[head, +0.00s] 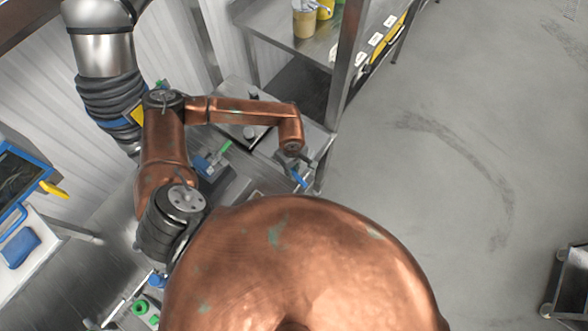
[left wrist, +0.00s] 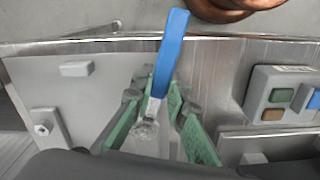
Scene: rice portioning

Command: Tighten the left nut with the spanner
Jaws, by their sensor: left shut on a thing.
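My left gripper (head: 296,160) is at the right end of the workbench in the head view. It is shut on the blue-handled spanner (head: 299,180). In the left wrist view the spanner (left wrist: 171,52) stands between the green-padded fingers of the gripper (left wrist: 154,98). Its blue handle points up the picture and its metal end (left wrist: 147,128) is low between the pads. A nut (left wrist: 43,129) sits on a light grey plate (left wrist: 60,95) left of the gripper, apart from the spanner. A similar small fitting (left wrist: 254,158) is partly visible at lower right. My right gripper is not in view.
A grey panel (left wrist: 259,92) with coloured pads lies right of the gripper in the left wrist view. A pale block (left wrist: 76,69) is on the plate. In the head view a metal shelf (head: 275,32) with tubs stands behind. Open floor (head: 440,150) lies to the right.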

